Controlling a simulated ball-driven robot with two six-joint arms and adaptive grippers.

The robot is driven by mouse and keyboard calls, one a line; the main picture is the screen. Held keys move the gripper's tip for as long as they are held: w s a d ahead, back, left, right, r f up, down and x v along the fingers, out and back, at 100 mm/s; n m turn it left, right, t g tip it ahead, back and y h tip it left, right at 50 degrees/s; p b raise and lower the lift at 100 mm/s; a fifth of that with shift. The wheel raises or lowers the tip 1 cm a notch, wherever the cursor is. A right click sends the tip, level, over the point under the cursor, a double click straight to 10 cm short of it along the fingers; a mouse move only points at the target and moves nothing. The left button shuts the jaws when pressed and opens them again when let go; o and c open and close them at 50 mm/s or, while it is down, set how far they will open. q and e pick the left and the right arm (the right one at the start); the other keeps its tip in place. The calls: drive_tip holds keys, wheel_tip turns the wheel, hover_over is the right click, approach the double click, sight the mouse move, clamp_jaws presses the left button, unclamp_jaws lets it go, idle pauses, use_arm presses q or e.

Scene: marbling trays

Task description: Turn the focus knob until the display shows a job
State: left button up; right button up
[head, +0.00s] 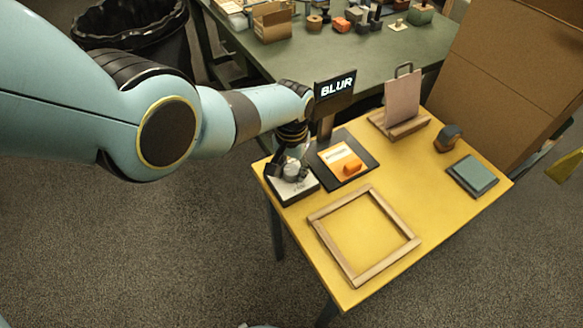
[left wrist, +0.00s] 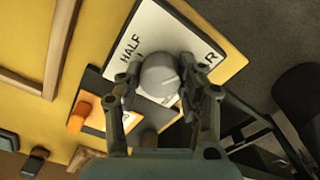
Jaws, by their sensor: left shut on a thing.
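A small dark display (head: 335,87) stands on a post at the back left of the yellow table and reads "BLUR" in white letters. The focus knob (left wrist: 158,72) is a round grey-white knob on a white plate (left wrist: 148,28); the plate reads "HALF" on one side and a word ending in "R", partly covered, on another. My left gripper (left wrist: 160,92) has a finger on each side of the knob and is shut on it. In the head view the left gripper (head: 288,166) is over the knob box (head: 296,190) at the table's left corner. My right gripper is not in view.
Beside the knob box is a dark board (head: 328,150) with an orange block (head: 352,167) on it. A wooden frame (head: 338,258), a clipboard-like stand (head: 402,98), a dark stamp-like object (head: 447,138) and a green-grey pad (head: 472,177) share the yellow table (head: 420,180).

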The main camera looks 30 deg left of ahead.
sight(291, 169)
use_arm(q)
drive_tip(key=shift+m, duration=0.3)
idle(0.4)
drive_tip(key=o, duration=1.1)
drive_tip(key=shift+o, duration=0.2)
wheel_tip(291, 169, up, 12)
